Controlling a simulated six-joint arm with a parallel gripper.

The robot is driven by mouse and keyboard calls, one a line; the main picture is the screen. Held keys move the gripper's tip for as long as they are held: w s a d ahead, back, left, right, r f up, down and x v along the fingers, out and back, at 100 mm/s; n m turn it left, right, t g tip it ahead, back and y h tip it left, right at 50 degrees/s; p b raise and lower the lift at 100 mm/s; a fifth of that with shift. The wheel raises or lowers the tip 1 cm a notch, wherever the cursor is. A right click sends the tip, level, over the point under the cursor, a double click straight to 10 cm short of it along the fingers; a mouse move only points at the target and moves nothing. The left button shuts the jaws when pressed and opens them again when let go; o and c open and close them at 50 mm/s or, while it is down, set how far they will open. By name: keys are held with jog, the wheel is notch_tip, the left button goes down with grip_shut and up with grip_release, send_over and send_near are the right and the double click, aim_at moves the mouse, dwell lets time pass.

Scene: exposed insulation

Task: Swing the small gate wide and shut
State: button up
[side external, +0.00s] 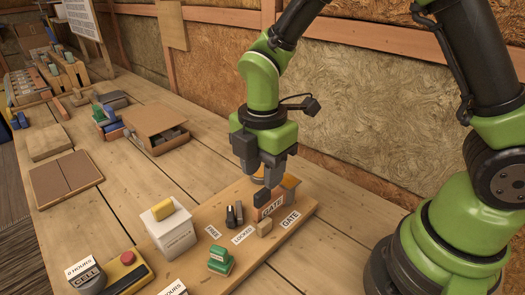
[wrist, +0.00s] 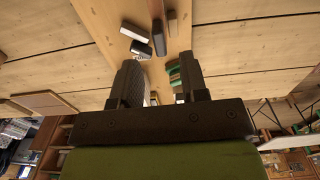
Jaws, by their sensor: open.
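The small gate (side external: 270,208) stands on a wooden board (side external: 190,262) in the side view, a low upright panel with a GATE label and orange-brown parts behind it. A dark block shows at its upper left edge. My gripper (side external: 267,180) is just above the gate, pointing down, with its fingers partly overlapping the gate's top. In the wrist view my gripper (wrist: 158,88) has its two dark fingers apart with nothing clearly between them. A dark block (wrist: 158,40) lies beyond the fingertips; I cannot tell whether it is part of the gate. Contact is not clear.
On the board are a small wooden block (side external: 265,228), a dark two-part piece (side external: 234,214), a green stamp (side external: 221,261) and FREE, LOCKED and GATE labels. A white box with a yellow top (side external: 168,230) stands left. A cardboard box (side external: 157,128) sits behind.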

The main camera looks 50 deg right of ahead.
jog(key=shift+r, duration=2.25)
jog(key=s+d+r+m+t+y, duration=0.1)
jog(key=s+d+r+m+t, duration=0.2)
jog(key=s+r+m, duration=0.3)
jog(key=s+d+r+m+t+y, duration=0.1)
jog(key=s+r+m+t, duration=0.3)
jog(key=m, duration=1.2)
jog(key=s+d+r, duration=0.1)
jog(key=s+r, duration=0.1)
jog(key=s, duration=0.1)
jog(key=shift+s+d+r, duration=0.25)
jog(key=shift+s+d, duration=0.05)
jog(key=shift+d, duration=0.1)
